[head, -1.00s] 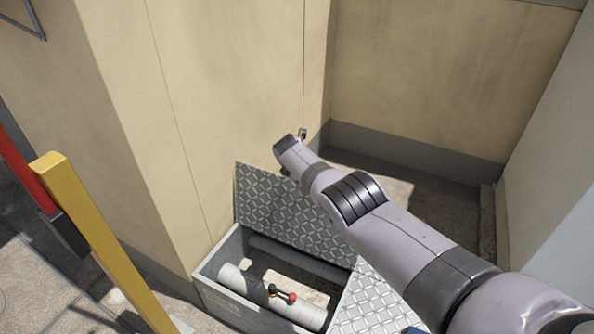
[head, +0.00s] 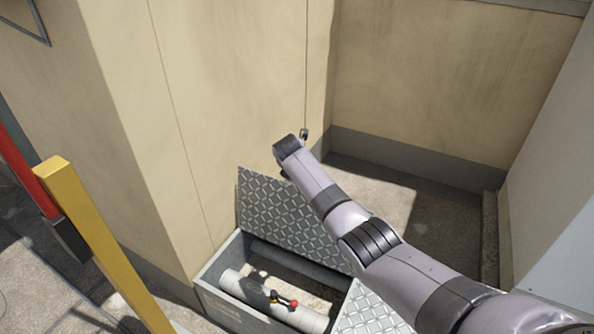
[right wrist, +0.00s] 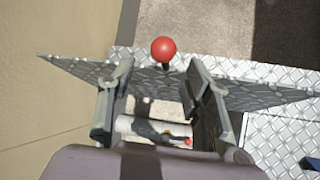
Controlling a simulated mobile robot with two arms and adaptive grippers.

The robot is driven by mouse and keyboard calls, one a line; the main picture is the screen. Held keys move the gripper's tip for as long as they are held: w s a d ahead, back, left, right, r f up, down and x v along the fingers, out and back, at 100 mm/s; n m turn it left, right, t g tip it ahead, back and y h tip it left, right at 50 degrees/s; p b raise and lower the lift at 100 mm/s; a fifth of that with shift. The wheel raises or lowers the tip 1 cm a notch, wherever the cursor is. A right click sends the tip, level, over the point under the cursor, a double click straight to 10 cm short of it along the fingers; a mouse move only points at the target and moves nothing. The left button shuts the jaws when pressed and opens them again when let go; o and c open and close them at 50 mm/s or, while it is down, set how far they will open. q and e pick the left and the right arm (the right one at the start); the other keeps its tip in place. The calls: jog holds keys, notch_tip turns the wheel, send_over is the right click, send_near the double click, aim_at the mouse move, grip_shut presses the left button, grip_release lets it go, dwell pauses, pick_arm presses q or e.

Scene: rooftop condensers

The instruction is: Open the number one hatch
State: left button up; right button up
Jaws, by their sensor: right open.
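A diamond-plate hatch lid (head: 285,215) stands raised, close to upright, over an open grey box (head: 215,288) beside the beige wall. The lid also shows in the right wrist view (right wrist: 258,97), with a red ball knob (right wrist: 163,49) on a dark stem at its edge. My right gripper (right wrist: 160,75) is open, its fingers on either side of the lid's middle, just short of the knob; contact is unclear. In the head view my wrist mostly hides that gripper. Markings on the box front are too blurred to read. My left gripper is out of view.
Inside the box are pale pipes (head: 300,317) and a small red-handled valve (head: 282,299). Another diamond plate (head: 372,312) lies flat to the right. A yellow post (head: 95,235) and a red bar (head: 25,165) stand at left. Bare floor (head: 440,212) lies beyond the lid.

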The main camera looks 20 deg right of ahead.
jog(key=shift+v, duration=1.7)
